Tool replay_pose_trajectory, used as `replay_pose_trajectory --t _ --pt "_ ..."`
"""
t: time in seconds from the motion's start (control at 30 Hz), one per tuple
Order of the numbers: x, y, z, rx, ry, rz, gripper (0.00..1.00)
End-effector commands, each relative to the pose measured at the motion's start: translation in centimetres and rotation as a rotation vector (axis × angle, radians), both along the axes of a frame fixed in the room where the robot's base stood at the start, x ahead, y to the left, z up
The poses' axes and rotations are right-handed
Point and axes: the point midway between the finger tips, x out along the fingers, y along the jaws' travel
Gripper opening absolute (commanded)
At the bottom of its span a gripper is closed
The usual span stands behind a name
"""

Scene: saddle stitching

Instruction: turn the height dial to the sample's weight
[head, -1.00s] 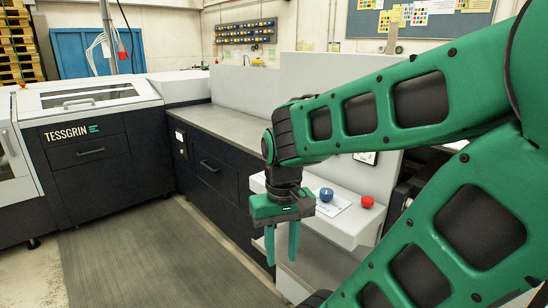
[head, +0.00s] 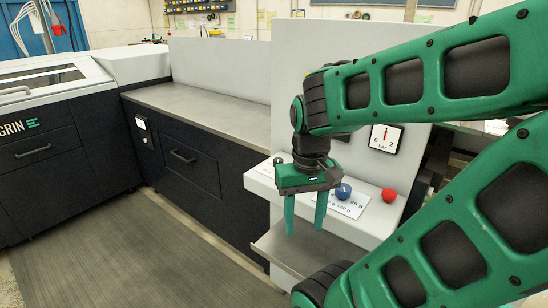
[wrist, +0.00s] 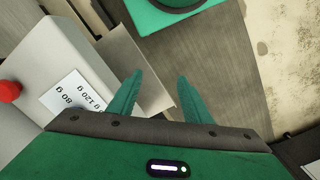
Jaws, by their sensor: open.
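A blue knob (head: 343,190), which looks like the height dial, sits on a white ledge beside a printed card (head: 353,206). The card carries "80 g" and "120 g" marks; it also shows in the wrist view (wrist: 72,92). The knob's pointer setting is too small to tell. My gripper (head: 305,229) is open and empty, fingers pointing down, left of the knob in the head view and apart from it. I cannot make out a paper sample.
A red button (head: 389,195) sits right of the knob. A round-scale gauge (head: 385,138) marked "bar" is on the upright panel behind. A lower grey shelf (head: 285,250) juts out below the ledge. A long counter (head: 205,112) runs to the left, with open floor matting (head: 110,250) before it.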

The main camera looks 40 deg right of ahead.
Motion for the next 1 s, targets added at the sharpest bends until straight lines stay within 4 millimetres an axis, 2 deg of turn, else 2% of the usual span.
replay_pose_trajectory --t 0.07,0.17,0.4,0.5,0.6,0.7,0.8,1.0 --pt "0.4 -0.5 1.0 -0.005 -0.016 -0.01 0.44" --pt "2.8 -2.4 2.8 -0.015 -0.013 -0.02 0.44" --pt "12.5 -7.8 8.7 -0.028 -0.01 -0.031 0.44" --pt "16.3 -10.0 10.4 -0.026 -0.011 -0.028 0.44" --pt "19.2 -12.0 11.6 -0.021 -0.012 -0.023 0.44" --pt "21.2 -13.3 12.3 -0.016 -0.015 -0.016 0.44" --pt "22.3 -14.1 12.7 -0.012 -0.016 -0.014 0.44" --pt "22.9 -14.3 11.8 -0.01 -0.016 -0.009 0.44"
